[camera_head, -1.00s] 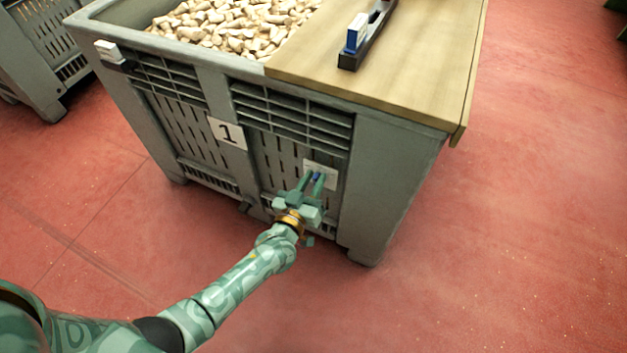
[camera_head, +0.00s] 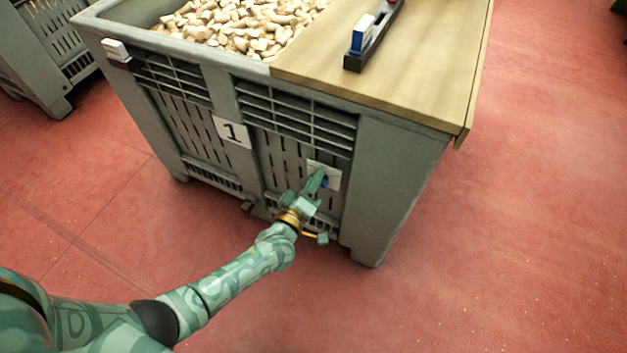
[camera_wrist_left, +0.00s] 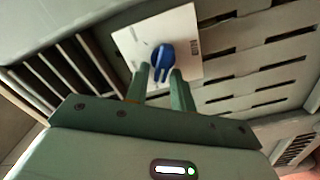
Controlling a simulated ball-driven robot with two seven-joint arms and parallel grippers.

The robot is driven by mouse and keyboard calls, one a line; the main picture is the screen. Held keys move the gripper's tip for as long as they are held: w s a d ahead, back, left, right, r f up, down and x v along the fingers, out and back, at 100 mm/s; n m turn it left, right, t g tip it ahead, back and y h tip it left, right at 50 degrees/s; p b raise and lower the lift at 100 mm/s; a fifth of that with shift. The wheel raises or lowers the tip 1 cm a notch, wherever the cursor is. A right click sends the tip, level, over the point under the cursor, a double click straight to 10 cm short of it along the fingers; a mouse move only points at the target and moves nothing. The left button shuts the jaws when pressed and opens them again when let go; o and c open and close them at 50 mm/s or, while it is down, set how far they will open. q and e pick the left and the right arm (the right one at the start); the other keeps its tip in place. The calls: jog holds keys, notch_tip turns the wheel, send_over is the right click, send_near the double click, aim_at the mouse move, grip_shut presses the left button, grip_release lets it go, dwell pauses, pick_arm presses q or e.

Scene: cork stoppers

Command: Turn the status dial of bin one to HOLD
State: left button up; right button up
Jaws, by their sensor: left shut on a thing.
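Bin one is a grey slatted bin (camera_head: 386,200) with a "1" card (camera_head: 232,132) on its front. Its status dial is a blue knob (camera_wrist_left: 163,61) on a white plate (camera_wrist_left: 184,28) low on the front panel; in the head view the plate (camera_head: 333,173) is partly covered by my gripper. My left gripper (camera_head: 321,179) reaches the plate; in the left wrist view its fingers (camera_wrist_left: 161,73) stand on either side of the knob, shut on it. The marks on the plate are too small to read, so the dial's setting cannot be told. My right gripper is not in view.
Cork stoppers (camera_head: 240,28) fill the open part of the bin. A wooden board (camera_head: 415,75) covers its right side and carries a dark holder with a blue-and-white block (camera_head: 362,34). Another grey bin (camera_head: 48,62) stands at far left. The red floor around is clear.

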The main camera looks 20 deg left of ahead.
pick_arm(q)
jog(key=shift+f+n, duration=0.1)
jog(key=shift+n, duration=0.2)
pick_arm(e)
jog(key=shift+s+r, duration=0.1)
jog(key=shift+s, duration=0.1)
pick_arm(q)
jog(key=o, duration=0.7)
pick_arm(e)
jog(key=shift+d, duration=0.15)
pick_arm(q)
jog(key=shift+s, duration=0.1)
